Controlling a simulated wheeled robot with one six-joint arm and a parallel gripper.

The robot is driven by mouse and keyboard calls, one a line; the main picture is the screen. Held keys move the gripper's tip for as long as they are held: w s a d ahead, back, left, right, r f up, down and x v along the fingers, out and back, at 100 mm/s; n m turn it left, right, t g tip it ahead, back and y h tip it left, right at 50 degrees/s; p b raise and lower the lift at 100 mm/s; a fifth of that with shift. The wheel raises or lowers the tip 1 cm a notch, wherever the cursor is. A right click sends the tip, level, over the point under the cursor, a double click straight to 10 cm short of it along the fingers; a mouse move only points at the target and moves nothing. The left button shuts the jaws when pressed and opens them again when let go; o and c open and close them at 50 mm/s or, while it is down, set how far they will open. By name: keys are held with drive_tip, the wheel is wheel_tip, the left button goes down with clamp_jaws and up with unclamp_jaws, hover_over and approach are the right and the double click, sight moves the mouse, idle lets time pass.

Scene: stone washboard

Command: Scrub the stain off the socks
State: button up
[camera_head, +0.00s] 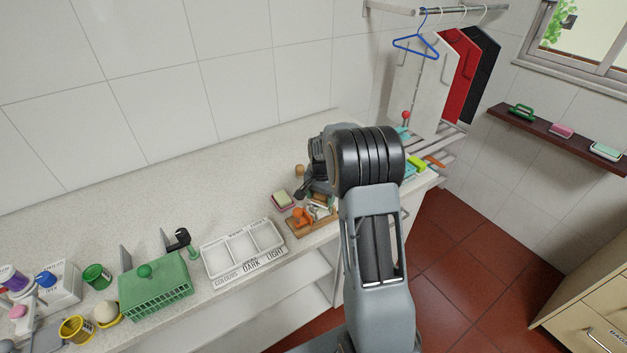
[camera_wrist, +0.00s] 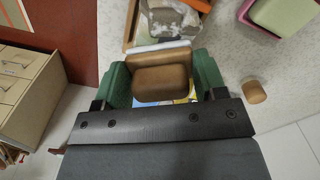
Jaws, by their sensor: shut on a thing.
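My gripper (camera_wrist: 161,72) has green fingers on both sides of a brown rounded block (camera_wrist: 160,86) and is shut on it. The block looks like the back of a scrubbing brush; no bristles show. Just beyond it in the wrist view lies a grey-and-white mottled thing (camera_wrist: 172,26), which may be a sock or the stone washboard; I cannot tell. In the head view my wrist hides most of that spot. No stain can be made out.
A pink dish with a cream soap bar (camera_head: 282,199) stands beside a wooden tray (camera_head: 300,231) of small items. A brown knob (camera_wrist: 254,92) stands nearby. A white divided tray (camera_head: 243,247) and green basket (camera_head: 156,289) are to the left. The counter behind is clear.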

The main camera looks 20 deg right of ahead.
drive_tip(key=shift+w+d, duration=0.1)
drive_tip(key=shift+d, duration=0.65)
wheel_tip(320, 180, up, 2)
drive_tip(key=shift+r+p, duration=0.2)
drive_tip(key=shift+p, duration=0.4)
drive_tip(key=shift+r, duration=0.3)
drive_tip(key=shift+r+p, duration=1.7)
drive_tip(key=shift+r, duration=0.9)
drive_tip(key=shift+f, duration=0.1)
